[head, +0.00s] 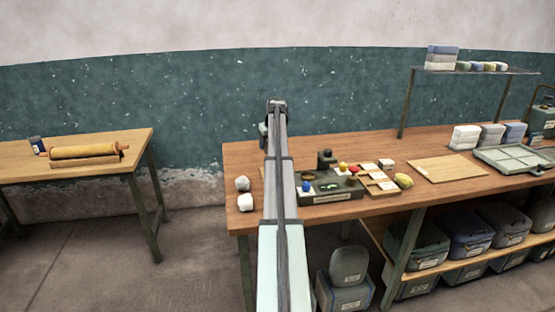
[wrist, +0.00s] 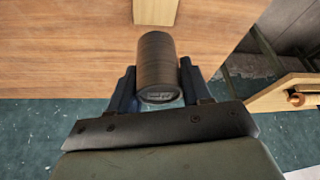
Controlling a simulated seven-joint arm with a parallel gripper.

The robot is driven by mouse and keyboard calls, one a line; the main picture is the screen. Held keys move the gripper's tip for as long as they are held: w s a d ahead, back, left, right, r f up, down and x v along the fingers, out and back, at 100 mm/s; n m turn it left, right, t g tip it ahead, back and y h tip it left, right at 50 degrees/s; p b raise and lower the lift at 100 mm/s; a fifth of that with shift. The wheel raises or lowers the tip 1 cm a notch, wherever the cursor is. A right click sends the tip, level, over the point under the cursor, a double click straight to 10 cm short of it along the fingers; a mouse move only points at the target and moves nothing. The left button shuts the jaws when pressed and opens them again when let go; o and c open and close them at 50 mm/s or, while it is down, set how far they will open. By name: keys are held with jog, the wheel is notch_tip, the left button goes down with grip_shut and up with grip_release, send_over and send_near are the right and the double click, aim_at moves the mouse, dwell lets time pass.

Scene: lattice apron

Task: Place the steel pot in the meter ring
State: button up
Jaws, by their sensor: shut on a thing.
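A dark grey-brown cylinder with fine ribs, which looks like the steel pot (wrist: 156,62), sits between the two dark blue fingers of my gripper (wrist: 157,85) in the wrist view. The fingers are shut on its sides, and a pale marked end of it faces the camera. In the head view my gripper (head: 264,130) is at the far end of my arm, over the left part of the workbench; the arm hides most of it and the pot. A dark green tray (head: 335,197) with small coloured pieces lies right of my arm. I cannot clearly make out the meter ring there.
A dark block (head: 326,158), small wooden trays (head: 381,186), a yellow lump (head: 403,181) and a wooden board (head: 446,168) lie to the right. A rolling pin (head: 88,150) rests on the separate left table. The bench front is clear.

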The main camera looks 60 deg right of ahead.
jog(key=s+d+r+m, duration=0.1)
jog(key=s+d+r, duration=0.15)
jog(key=s, duration=0.65)
jog(key=s+d+r+m, duration=0.1)
jog(key=s+r, duration=0.2)
jog(key=s, duration=0.6)
jog(key=s+a+n, duration=0.2)
jog(key=a, duration=0.3)
jog(key=shift+a+f, duration=0.1)
jog(key=shift+f, duration=4.95)
jog(key=shift+s+f, duration=0.1)
jog(key=shift+f, duration=0.15)
